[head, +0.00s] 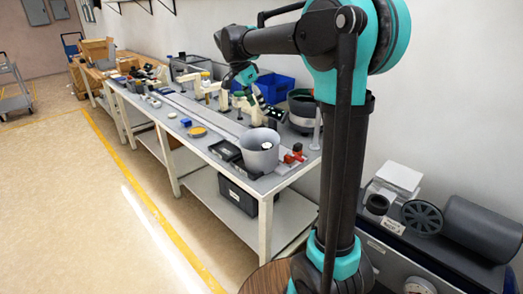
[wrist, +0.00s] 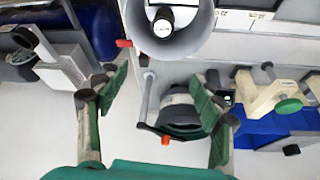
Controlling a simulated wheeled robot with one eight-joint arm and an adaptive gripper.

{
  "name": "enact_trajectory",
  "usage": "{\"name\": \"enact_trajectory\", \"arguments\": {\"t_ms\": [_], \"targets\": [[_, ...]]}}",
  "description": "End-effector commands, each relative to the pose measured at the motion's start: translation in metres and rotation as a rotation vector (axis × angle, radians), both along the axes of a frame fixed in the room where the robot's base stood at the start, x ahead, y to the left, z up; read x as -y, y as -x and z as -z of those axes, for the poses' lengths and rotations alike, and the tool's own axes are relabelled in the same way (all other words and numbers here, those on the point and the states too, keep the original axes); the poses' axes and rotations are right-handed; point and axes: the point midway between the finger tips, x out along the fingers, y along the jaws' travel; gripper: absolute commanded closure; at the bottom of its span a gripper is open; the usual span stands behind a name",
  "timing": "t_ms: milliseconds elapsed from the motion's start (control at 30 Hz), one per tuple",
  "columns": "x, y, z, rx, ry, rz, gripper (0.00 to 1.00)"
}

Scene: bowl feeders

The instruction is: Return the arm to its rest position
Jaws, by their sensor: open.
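My arm rises at the right of the head view, bends at a teal joint and reaches left over the long workbench (head: 215,155). My gripper (head: 238,82) hangs at its end above the bench, small and partly lost among the equipment. In the wrist view my gripper (wrist: 160,82) has its green-padded fingers spread wide, with nothing held between them. Beyond and between the fingers lies a dark round bowl feeder (wrist: 182,108), which also shows beside the arm in the head view (head: 302,108).
A grey cylindrical container (head: 260,152) stands at the bench's near end, with a black part inside (wrist: 163,22). Red fittings (head: 293,154) sit beside it. Blue bins (head: 275,86) stand near the wall. A dark machine (head: 440,235) stands at right.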

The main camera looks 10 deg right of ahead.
Motion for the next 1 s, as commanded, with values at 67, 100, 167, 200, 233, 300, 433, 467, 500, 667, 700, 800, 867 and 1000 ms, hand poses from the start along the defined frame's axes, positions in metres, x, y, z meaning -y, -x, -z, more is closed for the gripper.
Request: {"name": "enact_trajectory", "arguments": {"t_ms": [67, 100, 167, 200, 233, 300, 433, 467, 500, 667, 700, 800, 867, 1000], "targets": [[0.003, 0.004, 0.004, -0.005, -0.003, -0.015, 0.33], [0.006, 0.008, 0.009, -0.011, -0.007, -0.036, 0.33], [0.014, 0.019, 0.022, -0.024, -0.019, -0.086, 0.33], [0.02, 0.028, 0.033, -0.034, -0.028, -0.135, 0.33], [0.025, 0.038, 0.043, -0.044, -0.036, -0.179, 0.33], [0.038, 0.064, 0.07, -0.062, -0.056, -0.297, 0.33], [0.06, 0.121, 0.126, -0.077, -0.081, -0.54, 0.33], [0.063, 0.135, 0.138, -0.076, -0.085, -0.595, 0.33], [0.068, 0.154, 0.155, -0.074, -0.086, -0.67, 0.33], [0.078, 0.226, 0.213, -0.051, -0.069, -0.931, 0.33], [0.079, 0.24, 0.224, -0.043, -0.059, -0.983, 0.33], [0.079, 0.268, 0.245, -0.028, -0.038, -1.083, 0.33], [0.079, 0.279, 0.253, -0.022, -0.028, -1.122, 0.33], [0.079, 0.288, 0.26, -0.016, -0.016, -1.163, 0.33]]}}
